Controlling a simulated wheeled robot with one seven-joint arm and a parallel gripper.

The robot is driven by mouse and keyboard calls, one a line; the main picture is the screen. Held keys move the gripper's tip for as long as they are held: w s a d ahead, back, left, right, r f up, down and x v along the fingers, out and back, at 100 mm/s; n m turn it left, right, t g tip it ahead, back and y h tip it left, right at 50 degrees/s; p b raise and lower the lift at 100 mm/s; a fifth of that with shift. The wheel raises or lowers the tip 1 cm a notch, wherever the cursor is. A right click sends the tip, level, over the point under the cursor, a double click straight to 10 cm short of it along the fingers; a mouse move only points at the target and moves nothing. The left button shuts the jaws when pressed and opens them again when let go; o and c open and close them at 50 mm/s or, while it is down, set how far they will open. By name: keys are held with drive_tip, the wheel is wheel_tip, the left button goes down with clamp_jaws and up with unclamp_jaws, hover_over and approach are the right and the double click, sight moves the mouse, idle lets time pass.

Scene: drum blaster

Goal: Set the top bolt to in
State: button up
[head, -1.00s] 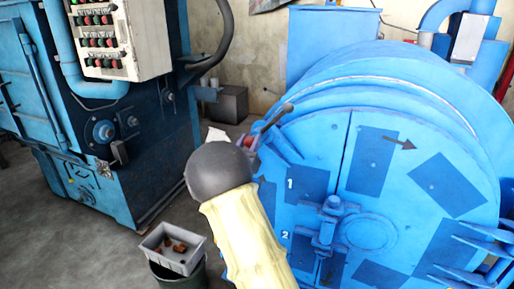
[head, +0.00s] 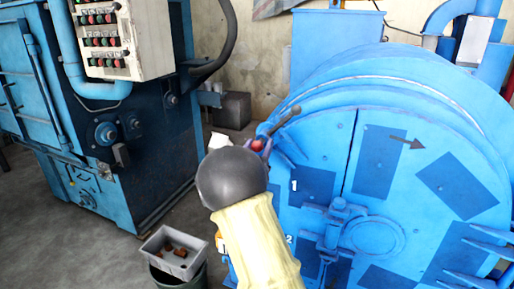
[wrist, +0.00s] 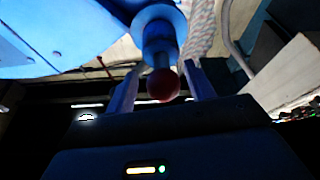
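The blue drum (head: 330,145) stands at the right of the head view, with a round door split by a vertical seam. At its upper left edge a red ball knob (head: 257,145) shows just beyond my arm. In the wrist view the red knob (wrist: 163,85) sits on the end of a blue cylindrical bolt (wrist: 160,40). My gripper (wrist: 162,88) is open, with one finger on each side of the knob. Gaps show between knob and fingers. In the head view my arm hides most of the gripper.
A dark handle rod (head: 284,121) sticks out near the knob. A hinged latch (head: 335,225) is on the door front. A blue machine (head: 105,150) with a button panel (head: 103,38) stands left. A grey tray (head: 172,254) on a bin is below left. Floor between is clear.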

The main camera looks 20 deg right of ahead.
drive_tip(key=shift+a, duration=0.2)
drive_tip(key=shift+s+a+f, duration=0.15)
drive_tip(key=shift+s, duration=0.1)
drive_tip(key=b+v, duration=0.3)
drive_tip(key=v, duration=1.3)
drive_tip(key=shift+s+b, duration=0.35)
drive_tip(key=shift+s, duration=0.05)
drive_tip(key=shift+w+a+f, duration=0.1)
